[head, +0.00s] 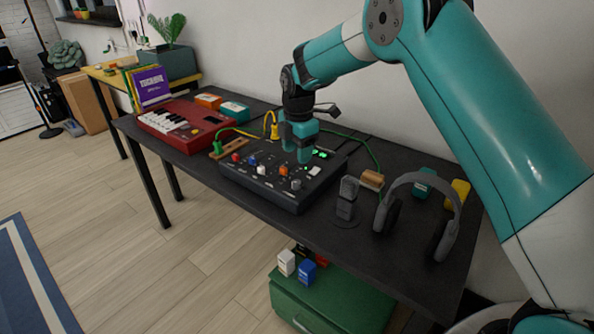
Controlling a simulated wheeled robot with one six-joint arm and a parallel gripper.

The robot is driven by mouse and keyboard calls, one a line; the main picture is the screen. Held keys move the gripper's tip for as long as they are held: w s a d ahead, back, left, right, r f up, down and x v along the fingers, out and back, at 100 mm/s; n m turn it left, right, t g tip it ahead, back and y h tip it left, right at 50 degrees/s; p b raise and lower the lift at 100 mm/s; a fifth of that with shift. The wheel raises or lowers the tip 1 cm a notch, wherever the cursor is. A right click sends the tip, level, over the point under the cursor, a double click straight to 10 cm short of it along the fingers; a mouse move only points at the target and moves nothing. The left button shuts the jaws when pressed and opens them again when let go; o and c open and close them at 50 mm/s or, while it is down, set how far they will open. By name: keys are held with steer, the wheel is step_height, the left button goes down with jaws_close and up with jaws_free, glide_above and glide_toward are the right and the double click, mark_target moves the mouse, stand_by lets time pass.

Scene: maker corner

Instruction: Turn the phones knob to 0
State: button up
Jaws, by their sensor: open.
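The dark mixer box (258,187) lies on the black table, with several coloured knobs on its top. They include a red knob (236,157), an orange knob (284,170) and a grey knob (296,184) near the front right corner. The labels are too small to read, so I cannot tell which knob is the phones knob or where it points. My gripper (303,160) points down over the right part of the mixer, behind the orange and grey knobs. It is open and covers part of the panel. I cannot tell whether it touches a knob.
A red keyboard (190,133) lies to the left. A green cabinet (335,300) is below the table's front edge.

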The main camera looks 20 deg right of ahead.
step_height(320, 180, up, 8)
steer(key=shift+f, duration=0.25)
steer(key=shift+s+d, duration=0.1)
steer(key=s+a+r+m+y+p, duration=0.15)
steer(key=s+r+m, duration=0.3)
steer(key=s, duration=0.45)
steer(key=s+a+r+m+y+p, duration=0.1)
steer(key=s+a+r+m, duration=0.15)
steer(key=s+r, duration=0.55)
steer(key=s+f+m+y+p, duration=0.1)
steer(key=s+m, duration=0.7)
steer(key=s, duration=1.3)
steer(key=shift+s+a+f, duration=0.3)
steer(key=shift+a+f, duration=0.05)
steer(key=shift+f, duration=0.25)
